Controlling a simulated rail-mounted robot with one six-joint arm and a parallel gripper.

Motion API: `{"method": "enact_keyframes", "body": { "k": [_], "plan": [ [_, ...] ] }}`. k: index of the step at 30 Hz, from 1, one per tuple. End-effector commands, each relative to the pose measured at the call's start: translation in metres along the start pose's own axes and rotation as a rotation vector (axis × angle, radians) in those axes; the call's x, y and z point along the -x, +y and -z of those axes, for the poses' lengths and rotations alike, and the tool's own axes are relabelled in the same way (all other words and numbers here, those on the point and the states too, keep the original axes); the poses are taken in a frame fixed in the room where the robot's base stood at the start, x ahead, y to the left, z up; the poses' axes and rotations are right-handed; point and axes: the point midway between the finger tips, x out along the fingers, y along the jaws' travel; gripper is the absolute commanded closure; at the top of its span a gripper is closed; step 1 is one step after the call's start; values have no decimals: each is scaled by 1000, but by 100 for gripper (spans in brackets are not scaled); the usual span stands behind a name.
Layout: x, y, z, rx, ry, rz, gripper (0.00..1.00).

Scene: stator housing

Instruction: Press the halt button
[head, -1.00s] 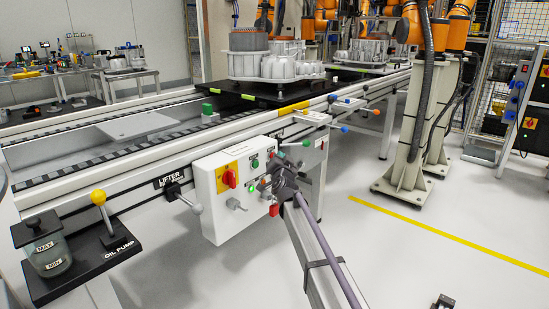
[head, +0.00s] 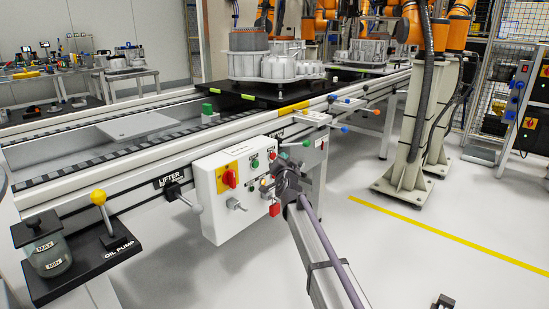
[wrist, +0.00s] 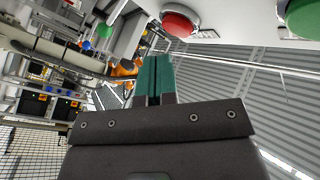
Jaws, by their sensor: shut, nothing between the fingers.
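A white control box (head: 208,205) hangs on the front of the conveyor line. Its face carries a small red button (head: 272,155), a green button (head: 255,163) and a red rotary switch on a yellow plate (head: 229,178). The labels are too small to read, so I cannot tell which is marked halt. My gripper (head: 268,183) is at the right part of the box, hiding some lower controls. In the wrist view its teal fingers (wrist: 154,78) are shut and empty. A red button (wrist: 180,22) appears just beyond the tips to the right, apart in the picture, and a green button (wrist: 303,18) farther right.
A lever with a grey knob (head: 195,208) sticks out left of the box. A red-ended control (head: 274,210) is just below my gripper. An oil pump plate with a yellow-knobbed lever (head: 98,197) is at left. The floor on the right is open.

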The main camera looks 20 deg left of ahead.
Motion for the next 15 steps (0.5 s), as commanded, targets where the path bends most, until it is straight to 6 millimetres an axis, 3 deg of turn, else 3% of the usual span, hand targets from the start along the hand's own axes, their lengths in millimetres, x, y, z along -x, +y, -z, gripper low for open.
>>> {"method": "enact_keyframes", "body": {
  "k": [6,15],
  "plan": [
    [2,1,2,0,0,0,100],
    [29,20,21,1,1,-1,100]
  ]
}}
